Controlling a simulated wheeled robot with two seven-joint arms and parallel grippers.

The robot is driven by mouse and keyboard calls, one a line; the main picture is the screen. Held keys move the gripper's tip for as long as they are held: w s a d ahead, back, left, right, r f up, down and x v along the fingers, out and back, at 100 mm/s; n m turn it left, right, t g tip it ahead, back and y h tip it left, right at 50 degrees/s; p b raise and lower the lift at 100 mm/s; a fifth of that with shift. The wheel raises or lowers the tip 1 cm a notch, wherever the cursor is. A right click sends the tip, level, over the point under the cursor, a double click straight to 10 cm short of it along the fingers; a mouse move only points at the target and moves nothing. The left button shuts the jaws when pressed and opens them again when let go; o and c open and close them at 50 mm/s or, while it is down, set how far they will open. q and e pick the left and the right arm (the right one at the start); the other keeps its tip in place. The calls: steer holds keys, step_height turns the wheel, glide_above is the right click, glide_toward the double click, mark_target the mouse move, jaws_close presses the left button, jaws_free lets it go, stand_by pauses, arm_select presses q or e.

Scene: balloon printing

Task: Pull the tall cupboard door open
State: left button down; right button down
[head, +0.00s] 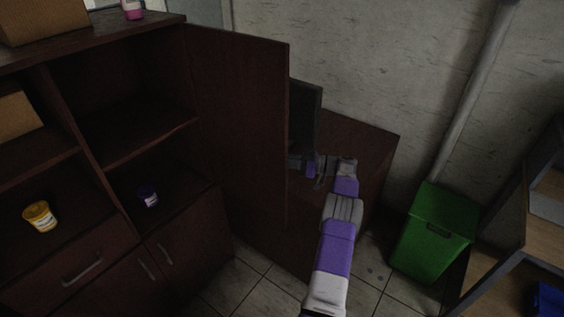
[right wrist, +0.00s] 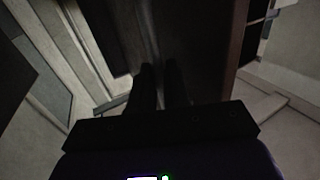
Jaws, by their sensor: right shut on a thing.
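The tall cupboard door (head: 238,120) is dark brown and stands wide open, swung out from the right side of the dark brown cupboard (head: 150,18). Its shelves are exposed. My right arm comes in from the bottom, and my right gripper (head: 298,162) is at the outer face of the door near its free edge. In the right wrist view, my right gripper's fingers (right wrist: 161,80) are close together against the dark door panel (right wrist: 190,35), shut on what appears to be its handle. The handle itself is hidden by the fingers and dark shading. My left gripper is not in view.
A yellow jar (head: 40,215) and a purple jar (head: 148,197) stand on the shelves. Cardboard boxes (head: 45,22) are at the left. A green bin (head: 435,230) and a shelf rack (head: 500,240) stand at the right. A brown desk-like unit (head: 365,145) is behind the door.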

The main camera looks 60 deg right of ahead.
steer(key=shift+w+a+r, duration=0.15)
steer(key=shift+w+r, duration=0.15)
steer(key=c, duration=1.4)
jaws_free()
steer(key=shift+w, duration=0.1)
steer(key=shift+o, duration=0.3)
steer(key=shift+w+f, duration=0.15)
steer(key=shift+s+f, duration=0.1)
steer(key=shift+s, duration=0.2)
steer(key=shift+s, duration=0.1)
steer(key=v, duration=0.7)
steer(key=shift+s, duration=0.2)
